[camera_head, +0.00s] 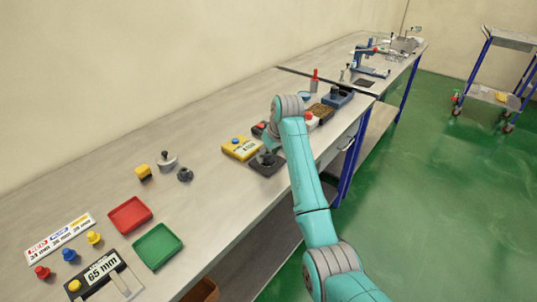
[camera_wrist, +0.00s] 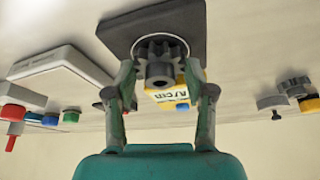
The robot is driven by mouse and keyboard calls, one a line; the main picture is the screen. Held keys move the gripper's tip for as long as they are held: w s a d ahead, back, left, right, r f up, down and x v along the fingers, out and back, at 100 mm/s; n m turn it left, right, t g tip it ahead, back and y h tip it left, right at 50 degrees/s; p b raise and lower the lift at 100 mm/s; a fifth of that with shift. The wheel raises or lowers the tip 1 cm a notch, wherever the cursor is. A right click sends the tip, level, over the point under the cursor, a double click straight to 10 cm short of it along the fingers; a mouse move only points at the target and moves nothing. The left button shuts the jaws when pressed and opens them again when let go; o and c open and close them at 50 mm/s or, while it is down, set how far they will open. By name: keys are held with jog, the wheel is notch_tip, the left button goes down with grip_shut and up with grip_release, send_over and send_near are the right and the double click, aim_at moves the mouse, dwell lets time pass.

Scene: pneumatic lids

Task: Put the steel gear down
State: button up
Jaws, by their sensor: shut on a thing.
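The steel gear (camera_wrist: 158,64) is a dark grey toothed wheel with a hub. My gripper (camera_wrist: 160,78) has one finger on each side of it and is shut on it. In the wrist view the gear is over a dark square pad (camera_wrist: 190,20) with a pale ring around the gear. I cannot tell whether the gear rests on the pad. In the head view the pad (camera_head: 268,170) lies near the front edge of the bench, under my gripper (camera_head: 268,152), which partly hides the gear.
A yellow box (camera_head: 238,152) with a blue button stands left of the pad. Farther left are a grey knobbed weight (camera_head: 167,161), a small dark gear (camera_head: 185,175), a red tray (camera_head: 129,215) and a green tray (camera_head: 157,246).

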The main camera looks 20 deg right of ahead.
jog(key=shift+f, duration=0.2)
jog(key=o, duration=1.4)
jog(key=shift+f, duration=0.1)
jog(key=shift+c, duration=0.2)
